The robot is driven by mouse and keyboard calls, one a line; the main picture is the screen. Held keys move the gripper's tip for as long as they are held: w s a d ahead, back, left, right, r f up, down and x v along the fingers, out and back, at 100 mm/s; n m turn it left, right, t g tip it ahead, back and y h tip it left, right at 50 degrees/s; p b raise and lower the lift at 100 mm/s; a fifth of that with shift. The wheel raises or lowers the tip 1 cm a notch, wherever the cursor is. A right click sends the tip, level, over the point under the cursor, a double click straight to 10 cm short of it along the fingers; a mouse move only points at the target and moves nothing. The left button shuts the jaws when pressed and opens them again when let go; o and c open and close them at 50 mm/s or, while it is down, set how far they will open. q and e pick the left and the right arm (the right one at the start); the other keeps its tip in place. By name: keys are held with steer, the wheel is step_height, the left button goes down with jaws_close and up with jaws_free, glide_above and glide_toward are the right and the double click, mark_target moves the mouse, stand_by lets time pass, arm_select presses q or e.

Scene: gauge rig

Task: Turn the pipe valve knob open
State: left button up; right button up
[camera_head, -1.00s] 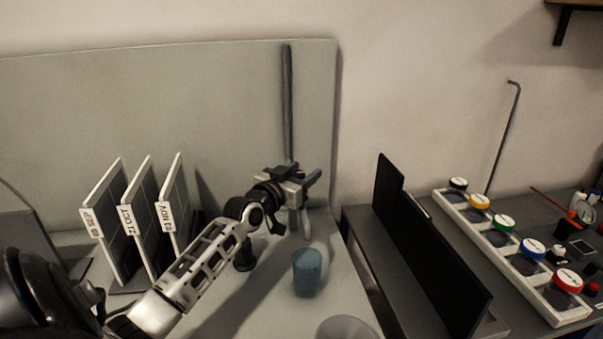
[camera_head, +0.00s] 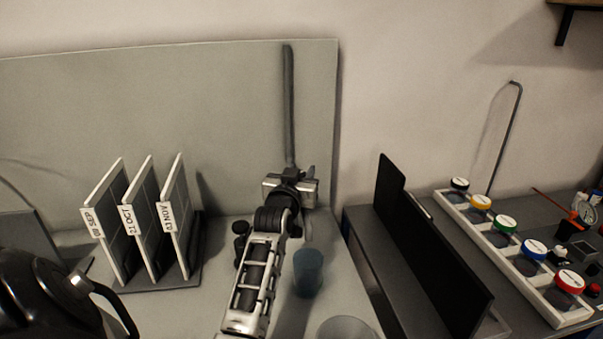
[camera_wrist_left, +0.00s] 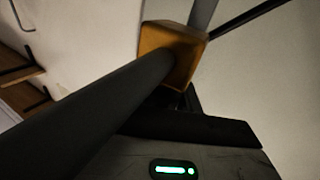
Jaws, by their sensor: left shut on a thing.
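A grey pipe (camera_head: 289,110) runs down the grey back panel to a valve, which my arm largely hides in the head view. In the left wrist view, the pipe (camera_wrist_left: 201,14) meets an orange-brown block (camera_wrist_left: 158,38) that appears to be the valve knob. My left gripper (camera_head: 305,188) is at the pipe's lower end, shut on the knob. In the left wrist view, a dark finger crosses in front of the block. How far the knob is turned cannot be told. My right gripper is not in view.
A blue cup (camera_head: 308,274) stands just below and right of the gripper. A clear round vessel (camera_head: 347,328) is at the front edge. Labelled panels (camera_head: 130,225) stand in a rack left. A black upright divider (camera_head: 420,245) and a tray of coloured-lid jars (camera_head: 590,310) are right.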

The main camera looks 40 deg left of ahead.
arm_select(q)
steer(key=shift+s+a+n+g+y, duration=0.1)
steer(key=shift+n+g+y, duration=0.7)
steer(key=shift+y, duration=0.4)
steer(key=o, duration=1)
